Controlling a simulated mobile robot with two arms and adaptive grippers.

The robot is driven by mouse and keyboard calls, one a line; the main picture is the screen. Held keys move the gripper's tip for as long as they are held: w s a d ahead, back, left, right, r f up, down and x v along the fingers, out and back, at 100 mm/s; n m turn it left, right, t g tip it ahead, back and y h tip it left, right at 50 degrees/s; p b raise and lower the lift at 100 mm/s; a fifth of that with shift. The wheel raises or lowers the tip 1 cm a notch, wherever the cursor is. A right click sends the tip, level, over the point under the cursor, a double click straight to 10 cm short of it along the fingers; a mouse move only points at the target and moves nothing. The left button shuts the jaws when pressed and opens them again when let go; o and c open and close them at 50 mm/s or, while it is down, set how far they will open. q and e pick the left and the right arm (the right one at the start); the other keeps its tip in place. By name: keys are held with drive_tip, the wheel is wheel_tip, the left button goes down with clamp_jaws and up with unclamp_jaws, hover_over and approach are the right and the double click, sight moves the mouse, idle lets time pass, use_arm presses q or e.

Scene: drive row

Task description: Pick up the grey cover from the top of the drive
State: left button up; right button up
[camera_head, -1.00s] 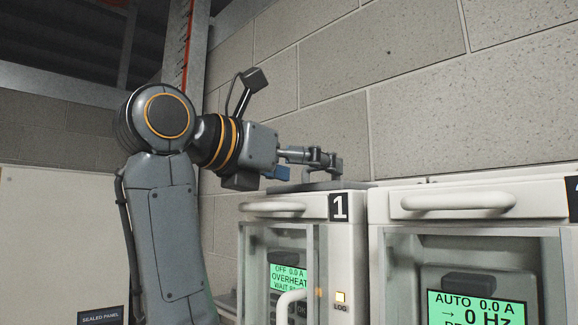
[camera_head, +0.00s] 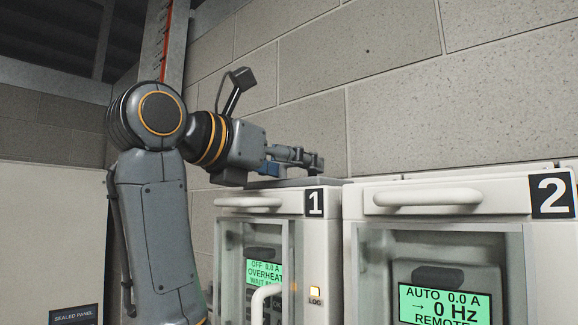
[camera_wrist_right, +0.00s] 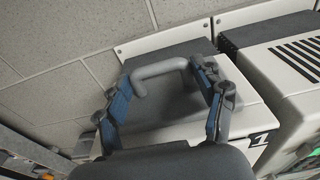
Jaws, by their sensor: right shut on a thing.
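Drive 1 (camera_head: 325,240) is a pale cabinet with a number 1 plate and a green screen reading OVERHEAT. The grey cover (camera_head: 322,182) lies on its top as a thin flat slab. In the right wrist view the cover (camera_wrist_right: 180,107) has a raised grey bar handle (camera_wrist_right: 160,68). My right gripper (camera_head: 312,162) is low over the drive's top. In the wrist view its blue-padded fingers (camera_wrist_right: 162,80) are on either side of the handle, shut on it. I see no clear gap between cover and drive top. My left gripper is not in view.
Drive 2 (camera_head: 460,195) stands close on the right, with a bar handle on its front. A block wall (camera_head: 400,100) rises behind the drives. A sealed panel (camera_head: 45,230) is at the left. The space above the drives is clear.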

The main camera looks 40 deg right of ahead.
idle(0.4)
drive_tip(key=shift+r, duration=1.25)
